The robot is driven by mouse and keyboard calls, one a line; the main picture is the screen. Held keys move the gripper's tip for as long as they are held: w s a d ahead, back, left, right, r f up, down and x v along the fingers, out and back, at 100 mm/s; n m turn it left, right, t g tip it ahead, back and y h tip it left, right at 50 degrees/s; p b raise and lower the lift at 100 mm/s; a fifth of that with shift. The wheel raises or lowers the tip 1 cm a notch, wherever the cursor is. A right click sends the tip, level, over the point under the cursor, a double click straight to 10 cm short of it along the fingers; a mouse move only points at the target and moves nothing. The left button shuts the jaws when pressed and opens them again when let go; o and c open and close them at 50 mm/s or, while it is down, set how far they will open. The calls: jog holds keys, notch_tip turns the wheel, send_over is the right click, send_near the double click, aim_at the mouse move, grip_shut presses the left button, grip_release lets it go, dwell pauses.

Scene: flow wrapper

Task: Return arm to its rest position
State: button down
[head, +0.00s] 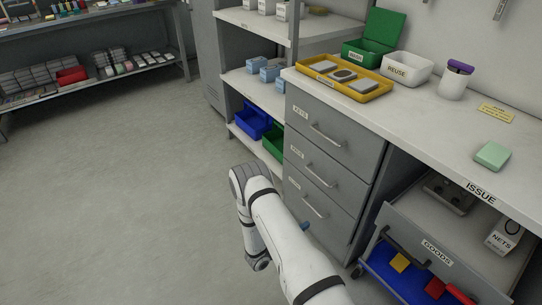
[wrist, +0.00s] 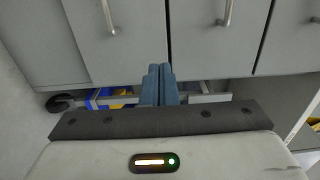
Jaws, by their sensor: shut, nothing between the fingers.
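My gripper (wrist: 158,84) shows in the wrist view with its two blue fingers together and nothing between them. Its fingers point at the grey drawer cabinet (wrist: 210,40). In the head view my white arm reaches up from the bottom edge and bends in front of the cabinet (head: 331,130). Most of the gripper is hidden behind the arm there; only a small blue bit shows beside it.
The worktop holds a yellow tray (head: 328,87), a white REUSE box (head: 428,69), a green box (head: 366,54) and a pale green block (head: 492,155). An open GOODS drawer (head: 455,225) juts out at right. The floor (head: 110,200) at left is clear.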

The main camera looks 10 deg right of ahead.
jog(key=s+d+r+m+g+y+p, duration=0.1)
jog(key=s+r+m+g+p, duration=0.2)
jog(key=r+m, duration=0.65)
jog(key=s+r+m+g+y+p, duration=0.1)
jog(key=r+m+g+p, duration=0.25)
jog(key=r, duration=1.05)
jog(key=s+d+r+m+g+y+p, duration=0.1)
jog(key=s+r+m+g+y+p, duration=0.2)
jog(key=r+m, duration=0.6)
jog(key=s+a+r+m+t+y+p, duration=0.1)
jog(key=s+a+r+m+y+p, duration=0.2)
jog(key=r, duration=0.7)
jog(key=s+a+r+m+t+y+p, duration=0.2)
jog(key=s+a+r+m+y+p, duration=0.2)
jog(key=s+r+m, duration=0.3)
jog(key=s+a+r+m+t+y+p, duration=0.1)
jog(key=s+a+r+m+y+p, duration=0.3)
jog(key=r+m, duration=0.4)
jog(key=shift+s+a+r+m+t+p, duration=0.4)
jog(key=shift+s+a+r+p, duration=0.55)
jog(key=shift+r, duration=2.65)
jog(key=shift+d, duration=0.1)
